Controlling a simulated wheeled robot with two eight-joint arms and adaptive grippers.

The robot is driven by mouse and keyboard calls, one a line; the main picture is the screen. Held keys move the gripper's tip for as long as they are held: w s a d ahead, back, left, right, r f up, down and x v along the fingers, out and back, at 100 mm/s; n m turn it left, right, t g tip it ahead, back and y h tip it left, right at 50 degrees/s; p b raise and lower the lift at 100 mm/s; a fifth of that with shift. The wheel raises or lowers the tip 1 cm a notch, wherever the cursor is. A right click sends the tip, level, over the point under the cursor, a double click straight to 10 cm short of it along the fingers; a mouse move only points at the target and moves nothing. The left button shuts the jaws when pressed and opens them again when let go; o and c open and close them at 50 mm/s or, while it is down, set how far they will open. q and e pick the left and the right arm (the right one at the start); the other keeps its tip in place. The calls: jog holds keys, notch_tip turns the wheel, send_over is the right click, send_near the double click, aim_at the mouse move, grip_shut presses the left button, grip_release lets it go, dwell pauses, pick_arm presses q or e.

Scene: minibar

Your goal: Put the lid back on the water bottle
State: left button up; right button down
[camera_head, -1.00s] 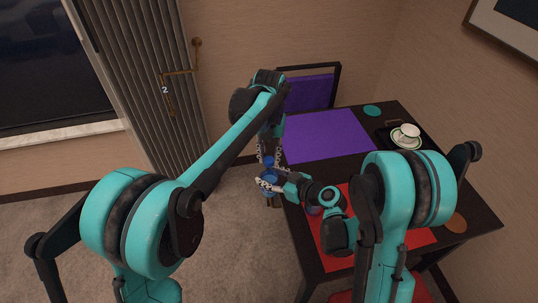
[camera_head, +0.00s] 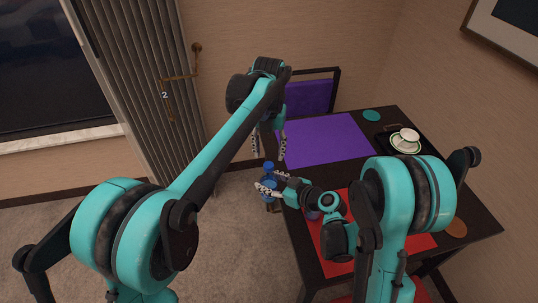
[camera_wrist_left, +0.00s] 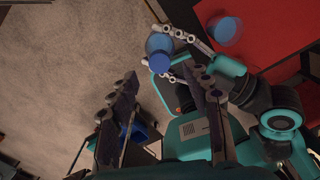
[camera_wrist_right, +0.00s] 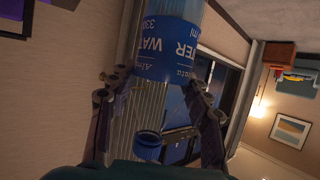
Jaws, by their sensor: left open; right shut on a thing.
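My right gripper (camera_head: 270,187) is shut around the water bottle (camera_wrist_right: 165,50), which has a blue and white label. The bottle is held upright beside the table's left edge. The blue lid (camera_head: 268,167) shows at the bottle's top, and in the right wrist view (camera_wrist_right: 148,140) it lies at the neck end; whether it sits fully down I cannot tell. My left gripper (camera_head: 269,145) is open and empty just above the lid, fingers pointing down. In the left wrist view the bottle (camera_wrist_left: 159,45) is ahead of the open left fingers (camera_wrist_left: 170,100), apart from them.
The dark table has a purple mat (camera_head: 325,138), a red mat (camera_head: 410,237) and a black tray with a white cup (camera_head: 406,136). A blue cup (camera_wrist_left: 228,30) stands on the red mat. A purple chair (camera_head: 309,97) is behind. Carpet left of the table is clear.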

pick_arm(q)
jog(key=shift+c, duration=0.2)
jog(key=n, duration=0.5)
jog(key=shift+r, duration=0.15)
jog(key=n, duration=0.4)
jog(key=shift+r+n, duration=0.2)
jog(key=shift+n, duration=0.2)
jog(key=n, duration=0.4)
jog(key=shift+r+n, duration=0.15)
jog(key=shift+n, duration=0.15)
jog(key=n, duration=0.7)
jog(key=shift+r, duration=0.25)
jog(key=n, duration=0.7)
jog(key=shift+r, duration=0.25)
jog(key=n, duration=0.5)
jog(key=shift+r, duration=0.2)
jog(key=n, duration=0.5)
jog(key=shift+r, duration=0.15)
jog(key=n, duration=0.6)
jog(key=shift+a+r+n, duration=0.1)
jog(key=shift+r+n, duration=0.15)
jog(key=shift+n, duration=0.15)
